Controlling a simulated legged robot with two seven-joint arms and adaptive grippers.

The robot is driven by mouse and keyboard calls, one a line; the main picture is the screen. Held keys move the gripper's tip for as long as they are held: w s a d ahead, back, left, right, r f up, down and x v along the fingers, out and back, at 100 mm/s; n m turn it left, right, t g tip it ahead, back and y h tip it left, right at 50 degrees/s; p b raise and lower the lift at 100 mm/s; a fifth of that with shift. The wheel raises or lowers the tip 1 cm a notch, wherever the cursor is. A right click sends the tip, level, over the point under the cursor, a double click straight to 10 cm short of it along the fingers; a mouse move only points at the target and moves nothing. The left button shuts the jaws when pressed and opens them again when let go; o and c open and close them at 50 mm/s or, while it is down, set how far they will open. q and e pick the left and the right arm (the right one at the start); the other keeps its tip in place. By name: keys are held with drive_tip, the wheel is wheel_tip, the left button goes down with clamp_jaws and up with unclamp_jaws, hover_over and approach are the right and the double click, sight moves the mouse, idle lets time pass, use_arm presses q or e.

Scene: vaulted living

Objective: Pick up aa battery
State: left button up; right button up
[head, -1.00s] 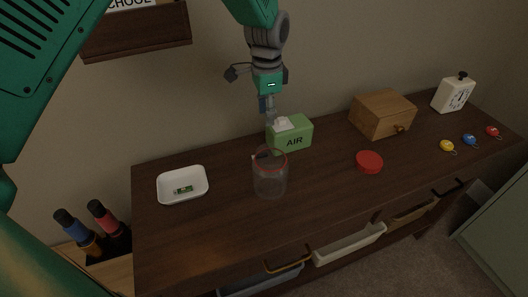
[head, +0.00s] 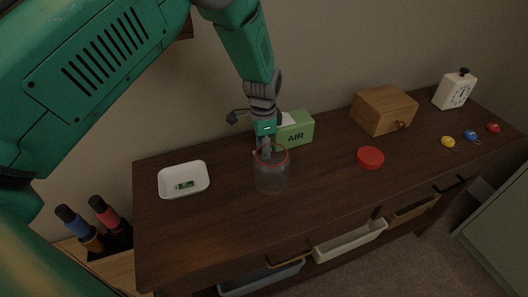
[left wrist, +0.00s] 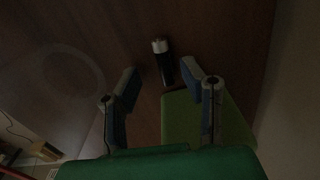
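A dark AA battery with a silver end (left wrist: 163,62) lies on the brown cabinet top in the left wrist view. My left gripper (left wrist: 161,80) is open, with its two fingers spread on either side of the battery's line and no visible contact. In the head view my left gripper (head: 265,150) points down behind the clear jar (head: 271,178) and beside the green box marked AIR (head: 299,131); it hides the battery there. A white tray (head: 170,189) at the left holds a small green-and-white item (head: 185,185), perhaps another battery. My right gripper is not in view.
The clear jar and green box stand close to my left gripper. A red lid (head: 370,157), wooden box (head: 383,109), white clock (head: 455,91) and small coloured key rings (head: 448,141) are further right. Bare cabinet top (head: 225,215) lies between tray and jar.

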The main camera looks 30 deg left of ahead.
use_arm(q)
drive_tip(key=shift+a+f, duration=0.3)
drive_tip(key=shift+f, duration=0.2)
drive_tip(key=shift+a, duration=0.45)
clamp_jaws()
drive_tip(key=shift+d, duration=0.45)
drive_tip(key=shift+d+r, duration=0.1)
drive_tip(key=shift+r, duration=0.1)
drive_tip(key=r, duration=0.5)
drive_tip(key=a+r, duration=0.1)
drive_tip(key=r, duration=0.2)
drive_tip(key=shift+r, duration=0.2)
drive_tip(key=shift+d+r+p, duration=0.3)
drive_tip(key=shift+d+r, duration=0.1)
drive_tip(key=shift+r, duration=0.3)
